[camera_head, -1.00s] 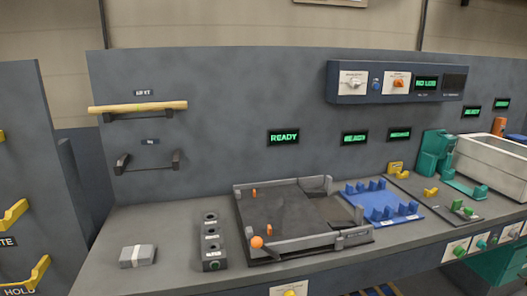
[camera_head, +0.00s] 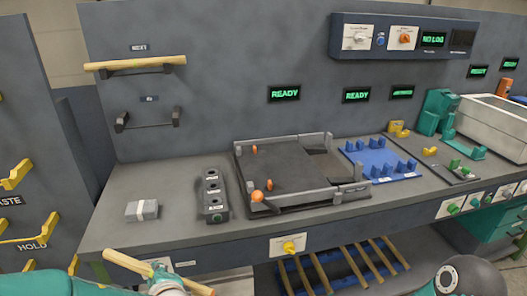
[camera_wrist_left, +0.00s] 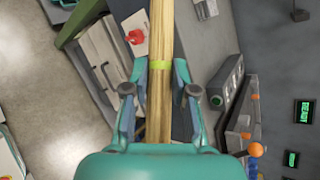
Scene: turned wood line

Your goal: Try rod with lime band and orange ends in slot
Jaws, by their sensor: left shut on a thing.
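My left gripper (camera_wrist_left: 160,92) is shut on a pale wooden rod (camera_wrist_left: 161,30) with a lime band, which lies just beyond the fingers in the wrist view. The rod's ends are out of that view. In the head view the rod (camera_head: 128,264) is held low at the front left, in front of the bench edge, with part hidden behind the gripper (camera_head: 166,284); orange on its ends is not clear. A dark fixture (camera_head: 290,180) with grey rails and orange knobs sits mid-bench; I cannot tell which opening is the slot. My right gripper is not in view.
Another wooden rod (camera_head: 135,65) rests on the upper wall bracket; the lower bracket (camera_head: 148,119) is empty. A grey block (camera_head: 142,210) and a holed black box (camera_head: 212,196) stand left of the fixture. A blue cradle plate (camera_head: 382,160) is right. Several rods lie under the bench (camera_head: 340,266).

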